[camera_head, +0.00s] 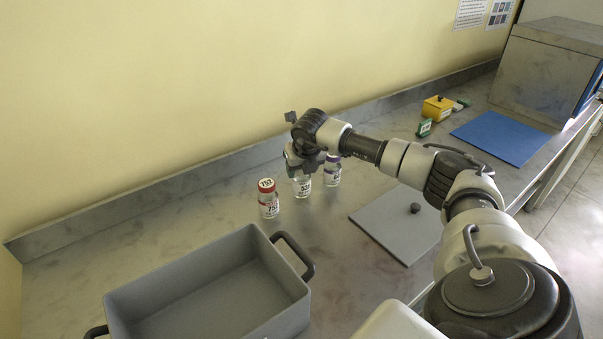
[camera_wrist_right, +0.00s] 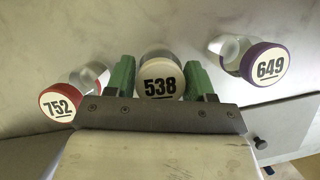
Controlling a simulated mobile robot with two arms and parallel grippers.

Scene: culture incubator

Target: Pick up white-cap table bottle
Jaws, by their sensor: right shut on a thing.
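The white-cap bottle (camera_wrist_right: 161,78), marked 538, stands between the two green fingers of my right gripper (camera_wrist_right: 161,80) in the wrist view. In the head view my right gripper (camera_head: 303,165) comes down on this bottle (camera_head: 302,187) from above and hides its cap. The gripper is shut on the bottle, with a finger on each side. Whether the bottle touches the table is hard to tell. My left gripper is not in view.
A red-cap bottle (camera_head: 268,198), marked 752, stands close on the left, and a purple-cap bottle (camera_head: 332,170) close on the right. A grey bin (camera_head: 190,265) stands in front. A grey board (camera_head: 385,235) with a dark knob and a blue mat (camera_head: 500,137) lie to the right.

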